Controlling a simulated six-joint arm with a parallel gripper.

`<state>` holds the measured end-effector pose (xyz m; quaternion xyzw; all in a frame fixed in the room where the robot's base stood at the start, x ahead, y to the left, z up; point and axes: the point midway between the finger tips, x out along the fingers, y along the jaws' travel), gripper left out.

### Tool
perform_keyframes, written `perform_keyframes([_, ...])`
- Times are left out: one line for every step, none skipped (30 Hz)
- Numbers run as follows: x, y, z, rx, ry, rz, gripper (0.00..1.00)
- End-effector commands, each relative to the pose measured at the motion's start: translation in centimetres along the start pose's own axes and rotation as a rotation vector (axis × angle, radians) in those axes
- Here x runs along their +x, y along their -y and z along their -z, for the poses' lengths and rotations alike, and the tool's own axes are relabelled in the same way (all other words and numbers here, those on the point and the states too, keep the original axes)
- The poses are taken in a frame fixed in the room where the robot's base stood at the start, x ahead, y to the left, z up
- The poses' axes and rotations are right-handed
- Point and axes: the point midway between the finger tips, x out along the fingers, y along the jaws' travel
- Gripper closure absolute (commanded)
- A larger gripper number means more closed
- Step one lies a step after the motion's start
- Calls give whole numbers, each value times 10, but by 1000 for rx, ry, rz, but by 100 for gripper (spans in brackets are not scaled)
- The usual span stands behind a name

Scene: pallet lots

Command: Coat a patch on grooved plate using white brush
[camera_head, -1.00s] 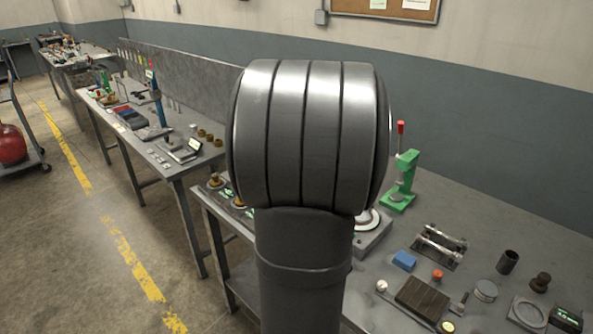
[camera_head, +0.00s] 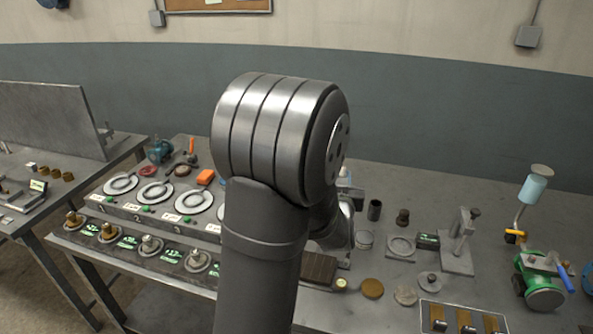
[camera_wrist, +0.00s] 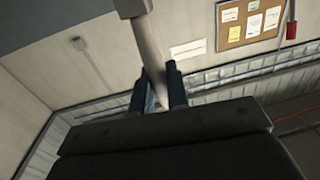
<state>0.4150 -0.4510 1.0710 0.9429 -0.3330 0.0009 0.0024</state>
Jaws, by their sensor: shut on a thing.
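The grooved plate (camera_head: 320,268) is a dark brown ribbed slab lying on the grey bench in the head view. My arm hides its left part. In the wrist view, my gripper (camera_wrist: 158,80) is shut on a pale, slim handle with a wider pale block at its far end; this looks like the white brush (camera_wrist: 146,38).
A grey stand (camera_head: 459,250) and a green machine (camera_head: 541,292) are farther right. Dial panels (camera_head: 155,192) lie to the left.

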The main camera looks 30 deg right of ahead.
Motion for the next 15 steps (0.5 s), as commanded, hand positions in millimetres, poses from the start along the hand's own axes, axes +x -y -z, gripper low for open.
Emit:
perform_keyframes([-2, -21, -3, 1, 2, -28, 100])
perform_keyframes([-3, -31, -4, 0, 2, -40, 100])
perform_keyframes([-5, -42, -6, 1, 2, -55, 100])
perform_keyframes([-6, -50, -6, 1, 2, -65, 100])
perform_keyframes([-7, -57, -7, 2, 2, -74, 100])
perform_keyframes([-8, -65, -9, 3, 2, -83, 100])
perform_keyframes([-9, -69, -9, 3, 3, -89, 100])
perform_keyframes([-10, -74, -10, 3, 3, -94, 100])
perform_keyframes([-11, -78, -11, 4, 3, -99, 100])
perform_keyframes([-12, -80, -11, 4, 4, -102, 100])
perform_keyframes([-12, -82, -12, 4, 4, -104, 100])
perform_keyframes([-12, -83, -13, 4, 4, -106, 100])
perform_keyframes([-12, -84, -14, 4, 5, -107, 100])
perform_keyframes([-12, -84, -16, 5, 5, -107, 100])
perform_keyframes([-12, -84, -19, 5, 6, -107, 100])
